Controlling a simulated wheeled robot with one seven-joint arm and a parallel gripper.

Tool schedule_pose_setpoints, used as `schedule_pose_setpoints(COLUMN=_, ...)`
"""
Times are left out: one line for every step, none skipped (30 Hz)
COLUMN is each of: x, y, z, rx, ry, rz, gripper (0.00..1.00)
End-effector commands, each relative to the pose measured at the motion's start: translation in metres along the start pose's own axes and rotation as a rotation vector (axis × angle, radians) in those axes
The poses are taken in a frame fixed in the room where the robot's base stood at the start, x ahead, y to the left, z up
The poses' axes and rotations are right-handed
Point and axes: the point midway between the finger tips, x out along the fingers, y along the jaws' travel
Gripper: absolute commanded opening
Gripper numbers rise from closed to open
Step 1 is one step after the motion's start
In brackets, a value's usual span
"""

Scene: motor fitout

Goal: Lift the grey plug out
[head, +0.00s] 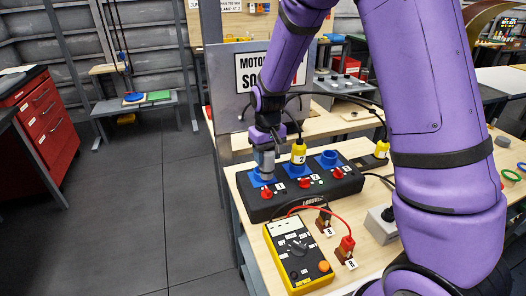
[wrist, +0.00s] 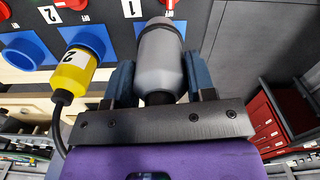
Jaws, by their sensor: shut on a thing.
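The grey plug (head: 264,162) stands upright at the blue socket (head: 261,177) marked 1, at the left end of the black socket box (head: 290,208). My gripper (head: 265,147) is above it, with its fingers shut on the plug's body. In the wrist view the grey plug (wrist: 159,60) sits between the two blue-grey fingers, its far end over the blue socket behind it. The gripper and plug hide part of that socket, so I cannot tell how deep the plug sits.
A yellow plug (head: 298,154) marked 2 with a black cable stands in the middle socket, close right of my gripper. The right blue socket (head: 328,160) is empty. Red knobs line the box front. A yellow multimeter (head: 297,258) with leads lies in front.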

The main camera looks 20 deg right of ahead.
Motion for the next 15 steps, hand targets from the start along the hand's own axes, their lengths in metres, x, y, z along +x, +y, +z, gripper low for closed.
schedule_pose_setpoints(x=-0.002, y=-0.002, z=0.011, rx=-0.001, ry=0.001, rz=-0.001, gripper=0.23)
schedule_pose_setpoints(x=-0.002, y=-0.004, z=0.018, rx=-0.001, ry=0.001, rz=-0.001, gripper=0.23)
schedule_pose_setpoints(x=-0.004, y=-0.005, z=0.027, rx=-0.001, ry=0.001, rz=-0.001, gripper=0.23)
schedule_pose_setpoints(x=-0.004, y=-0.006, z=0.035, rx=-0.002, ry=0.0, rz=-0.001, gripper=0.23)
schedule_pose_setpoints(x=-0.005, y=-0.008, z=0.041, rx=-0.002, ry=0.001, rz=-0.001, gripper=0.23)
schedule_pose_setpoints(x=-0.006, y=-0.01, z=0.051, rx=-0.002, ry=0.002, rz=-0.001, gripper=0.23)
schedule_pose_setpoints(x=-0.006, y=-0.011, z=0.058, rx=-0.002, ry=0.0, rz=-0.001, gripper=0.23)
schedule_pose_setpoints(x=-0.007, y=-0.012, z=0.064, rx=-0.003, ry=0.001, rz=-0.001, gripper=0.23)
schedule_pose_setpoints(x=-0.007, y=-0.013, z=0.072, rx=-0.003, ry=0.001, rz=0.0, gripper=0.23)
schedule_pose_setpoints(x=-0.008, y=-0.014, z=0.078, rx=-0.003, ry=0.001, rz=0.0, gripper=0.23)
schedule_pose_setpoints(x=-0.008, y=-0.015, z=0.083, rx=-0.003, ry=0.001, rz=0.0, gripper=0.23)
schedule_pose_setpoints(x=-0.009, y=-0.016, z=0.089, rx=-0.003, ry=0.001, rz=0.0, gripper=0.23)
schedule_pose_setpoints(x=-0.009, y=-0.017, z=0.093, rx=-0.002, ry=0.0, rz=0.0, gripper=0.23)
schedule_pose_setpoints(x=-0.009, y=-0.018, z=0.097, rx=-0.002, ry=0.001, rz=0.0, gripper=0.23)
schedule_pose_setpoints(x=-0.01, y=-0.018, z=0.101, rx=-0.001, ry=0.001, rz=0.0, gripper=0.23)
